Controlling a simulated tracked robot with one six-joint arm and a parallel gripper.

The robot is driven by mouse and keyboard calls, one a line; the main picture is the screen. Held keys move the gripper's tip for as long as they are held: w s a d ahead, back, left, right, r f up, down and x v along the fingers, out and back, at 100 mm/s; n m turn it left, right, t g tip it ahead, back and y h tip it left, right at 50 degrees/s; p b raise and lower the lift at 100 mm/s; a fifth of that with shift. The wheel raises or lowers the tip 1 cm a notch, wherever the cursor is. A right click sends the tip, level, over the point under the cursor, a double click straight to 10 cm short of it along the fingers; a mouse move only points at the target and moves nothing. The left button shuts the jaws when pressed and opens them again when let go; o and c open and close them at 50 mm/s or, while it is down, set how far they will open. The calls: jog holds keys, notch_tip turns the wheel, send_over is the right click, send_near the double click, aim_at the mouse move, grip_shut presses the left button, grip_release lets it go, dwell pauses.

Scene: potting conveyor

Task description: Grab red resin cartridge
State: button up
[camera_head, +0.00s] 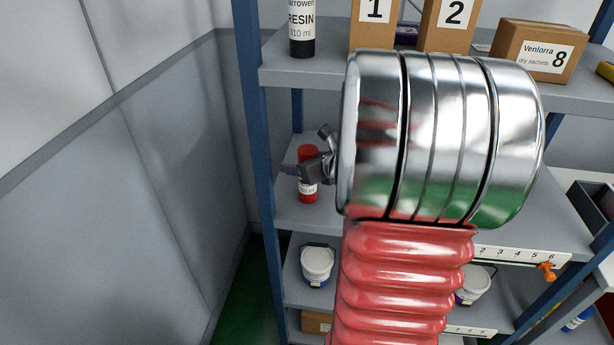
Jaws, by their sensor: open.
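The red resin cartridge (308,190) stands upright on the middle shelf (285,212), near the left post of the rack. It has a white label low on its body, partly visible. My gripper (317,155) is open, with its grey fingers in front of and overlapping the cartridge's upper part in the picture. I cannot tell whether the fingers touch the cartridge or are around it. My silver wrist and red arm sleeve hide the shelf to the right of the cartridge.
White tubs (318,262) stand on the lower shelf. The blue left post (256,130) is close to the cartridge; a grey wall (110,200) lies left.

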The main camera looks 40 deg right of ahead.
dwell(0.3)
jog(key=c, duration=1.4)
